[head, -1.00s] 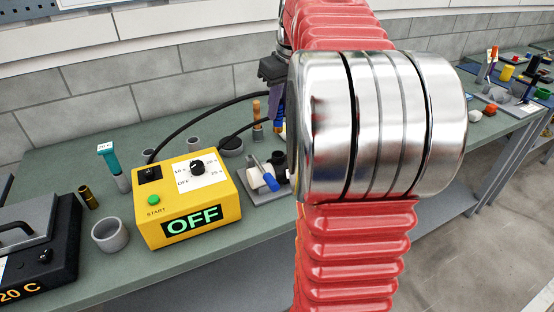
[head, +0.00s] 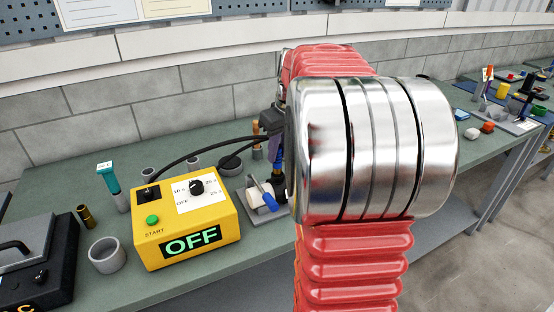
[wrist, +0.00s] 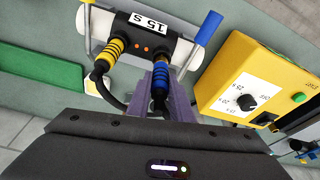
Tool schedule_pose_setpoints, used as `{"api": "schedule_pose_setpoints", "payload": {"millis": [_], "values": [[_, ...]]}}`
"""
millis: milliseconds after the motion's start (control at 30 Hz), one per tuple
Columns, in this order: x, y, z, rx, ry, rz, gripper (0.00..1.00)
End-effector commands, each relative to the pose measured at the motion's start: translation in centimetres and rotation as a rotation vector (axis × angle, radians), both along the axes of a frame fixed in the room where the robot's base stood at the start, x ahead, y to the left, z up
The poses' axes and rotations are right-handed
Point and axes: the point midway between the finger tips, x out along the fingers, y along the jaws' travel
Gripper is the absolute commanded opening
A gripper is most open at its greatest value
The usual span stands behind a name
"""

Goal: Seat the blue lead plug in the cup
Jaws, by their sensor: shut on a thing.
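The blue lead plug (wrist: 160,88), ringed with black, is between the purple fingers of my gripper (wrist: 160,95) in the wrist view. My gripper is shut on it. The plug's far end is at the right part of a black block marked "15 S" (wrist: 150,40). I cannot tell whether it is inside a cup or only close to one; no cup opening shows there. A yellow-and-black plug (wrist: 109,52) meets the block's left part. In the head view my arm hides most of the gripper (head: 276,155) and the plug.
The yellow timer box (head: 187,228) reads OFF and stands left of my gripper; it also shows in the wrist view (wrist: 262,80). A blue-handled lever (wrist: 207,28) stands close right of the block. Grey cups (head: 107,255) and a black case (head: 35,262) are farther left.

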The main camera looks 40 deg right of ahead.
Motion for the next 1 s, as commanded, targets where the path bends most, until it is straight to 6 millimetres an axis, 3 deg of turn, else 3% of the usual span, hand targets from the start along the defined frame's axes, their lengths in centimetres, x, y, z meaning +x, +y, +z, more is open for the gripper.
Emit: {"api": "schedule_pose_setpoints", "payload": {"millis": [200, 600, 633, 867, 1000], "values": [[0.0, 0.0, -2.5, 0.001, 0.001, -0.001, 0.0], [0.0, 0.0, -2.9, 0.0, 0.0, 0.0, 0.0], [0.0, 0.0, -2.9, 0.0, 0.0, 0.0, 0.22], [0.0, 0.0, -2.9, 0.0, 0.0, 0.0, 0.38], [0.0, 0.0, -2.9, 0.0, 0.0, 0.0, 0.38]]}}
